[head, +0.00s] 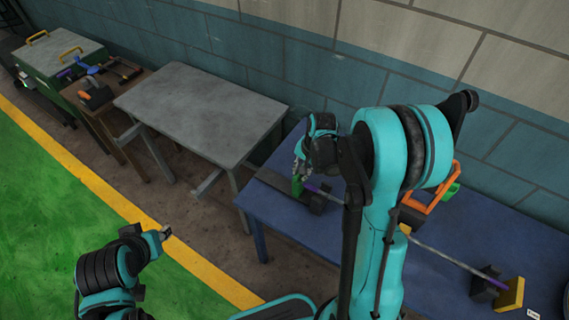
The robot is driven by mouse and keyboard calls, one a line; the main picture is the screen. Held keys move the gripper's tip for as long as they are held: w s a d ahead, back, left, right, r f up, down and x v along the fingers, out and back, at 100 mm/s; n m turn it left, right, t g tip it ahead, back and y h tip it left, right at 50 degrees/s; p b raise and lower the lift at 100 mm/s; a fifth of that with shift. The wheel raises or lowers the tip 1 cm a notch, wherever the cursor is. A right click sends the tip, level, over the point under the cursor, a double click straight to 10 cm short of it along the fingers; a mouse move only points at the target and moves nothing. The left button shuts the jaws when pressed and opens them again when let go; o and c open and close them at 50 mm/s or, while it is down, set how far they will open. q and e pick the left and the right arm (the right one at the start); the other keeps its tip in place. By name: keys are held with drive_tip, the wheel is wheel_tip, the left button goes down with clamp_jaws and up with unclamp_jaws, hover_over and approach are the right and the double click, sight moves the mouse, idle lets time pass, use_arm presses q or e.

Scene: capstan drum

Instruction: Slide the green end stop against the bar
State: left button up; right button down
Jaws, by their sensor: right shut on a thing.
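The green end stop (297,186) is at the left end of the bar on the blue table. My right gripper (299,168) reaches down over it and is shut on it; the fingers are small and partly hidden by my wrist. The bar (440,255) is a thin grey rod with purple sections, running from beside the stop to the lower right, partly hidden behind my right arm. I cannot tell whether the stop touches the bar. My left gripper (164,233) is over the floor at the lower left, away from the table; its jaws are too small to read.
The blue table (285,215) carries dark supports, a yellow block (510,294) at the bar's right end and an orange frame (438,187). A bare grey table (205,108) stands to the left. Beyond it are a tool bench and a green cabinet (55,52). A wall runs behind.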

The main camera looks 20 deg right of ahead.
drive_tip(key=shift+s+d, duration=0.5)
drive_tip(key=shift+s, duration=0.05)
drive_tip(key=c, duration=1.4)
unclamp_jaws()
wheel_tip(320, 180, up, 12)
drive_tip(key=s+d, duration=0.1)
drive_tip(key=s, duration=0.1)
drive_tip(key=shift+d, duration=0.2)
drive_tip(key=shift+f, duration=0.1)
